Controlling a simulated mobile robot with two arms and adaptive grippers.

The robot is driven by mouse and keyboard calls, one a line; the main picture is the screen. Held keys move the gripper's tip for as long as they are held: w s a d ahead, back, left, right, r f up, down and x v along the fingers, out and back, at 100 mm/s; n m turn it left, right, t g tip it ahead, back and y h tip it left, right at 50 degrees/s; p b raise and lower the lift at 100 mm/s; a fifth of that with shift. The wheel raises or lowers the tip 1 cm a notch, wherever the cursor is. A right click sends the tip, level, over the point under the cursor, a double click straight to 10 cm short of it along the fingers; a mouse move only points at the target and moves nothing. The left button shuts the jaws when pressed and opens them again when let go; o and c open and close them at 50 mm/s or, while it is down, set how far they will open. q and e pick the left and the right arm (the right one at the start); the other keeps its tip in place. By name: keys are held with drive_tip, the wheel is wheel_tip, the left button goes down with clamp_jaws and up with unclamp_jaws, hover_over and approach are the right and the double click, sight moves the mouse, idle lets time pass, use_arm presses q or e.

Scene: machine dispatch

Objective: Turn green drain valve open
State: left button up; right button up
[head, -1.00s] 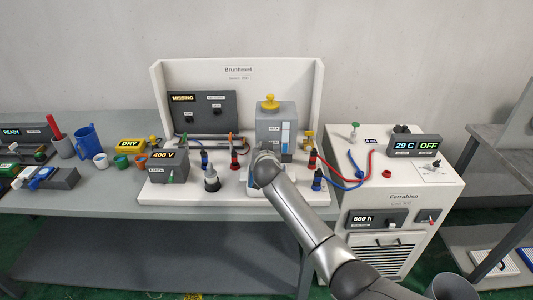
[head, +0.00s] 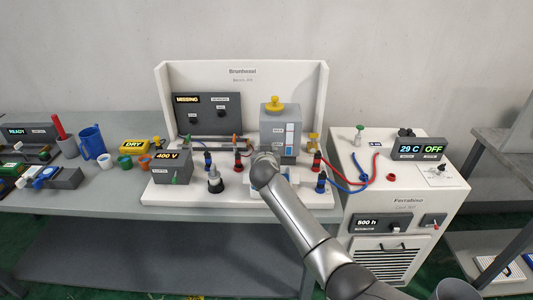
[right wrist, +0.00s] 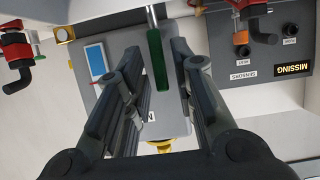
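A green handle (right wrist: 157,60) on a metal stem shows in the right wrist view, in front of the grey tank (right wrist: 125,75). My right gripper (right wrist: 154,50) is open, with one dark finger on each side of the handle and gaps visible between them. The fingers do not appear to touch it. In the head view the grey tank (head: 279,125) with its yellow top knob stands on the white Brunhessel bench unit (head: 240,75). My right arm reaches to its lower front, hiding the handle and fingertips. My left gripper is in neither view.
Red and blue connectors (head: 317,163) stand right of my arm, and a black-and-white plug (head: 214,180) stands left. Cups and a 400 V box (head: 168,166) are at left.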

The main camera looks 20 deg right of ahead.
drive_tip(key=shift+s, duration=0.1)
idle(0.3)
drive_tip(key=v, duration=1.2)
